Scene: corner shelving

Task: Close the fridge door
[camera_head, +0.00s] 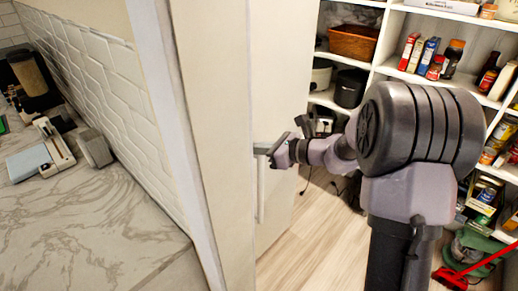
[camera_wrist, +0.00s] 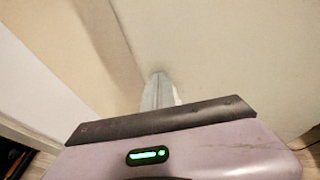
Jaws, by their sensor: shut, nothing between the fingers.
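A tall cream door panel (camera_head: 285,75) stands upright in the middle of the head view, beside a cream wall end. I take it for the fridge door, though no fridge interior shows. A pale vertical handle (camera_head: 261,192) runs down near its left edge. My gripper (camera_head: 266,150) is shut and empty at the top of this handle, close to the panel; I cannot tell whether it touches. In the wrist view, the narrow grey fingers (camera_wrist: 158,93) point at a plain cream surface (camera_wrist: 225,50) that fills most of the picture.
White shelves (camera_head: 390,45) with boxes, jars and a brown basket (camera_head: 353,42) stand at the back right. A marble counter (camera_head: 95,225) and white tiled wall are on the left. Cables, a green object (camera_head: 472,248) and a red one lie low right. Wooden floor (camera_head: 305,235) shows below the door.

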